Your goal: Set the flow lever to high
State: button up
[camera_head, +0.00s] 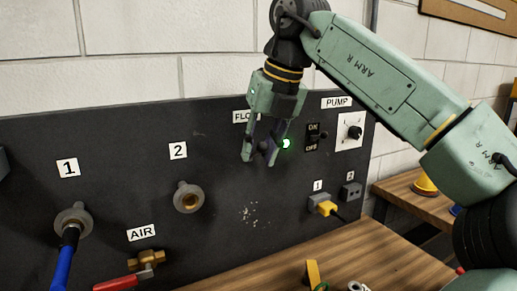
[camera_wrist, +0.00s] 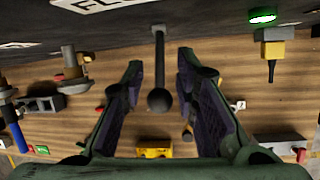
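The flow lever (camera_wrist: 159,60) is a dark rod with a round ball knob (camera_wrist: 160,101). In the wrist view it sticks out from the dark panel between my gripper's two fingers, with a visible gap on each side. My gripper (camera_head: 259,156) is open in front of the panel, just below the partly hidden flow label (camera_head: 241,117). It also shows in the wrist view (camera_wrist: 160,72), with its fingers pointing at the panel. In the head view the fingers hide most of the lever, and its scale markings cannot be read.
A lit green lamp (camera_head: 286,144) is close right of my gripper. An ON/OFF switch (camera_head: 314,136) and pump knob (camera_head: 354,132) are farther right. Ports 1 (camera_head: 73,221) and 2 (camera_head: 188,197) and the air valve (camera_head: 147,259) are left and lower. A wooden bench (camera_head: 365,255) lies below.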

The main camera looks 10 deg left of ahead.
jog(key=v, duration=0.7)
jog(key=shift+a, duration=0.1)
jog(key=shift+s, duration=0.1)
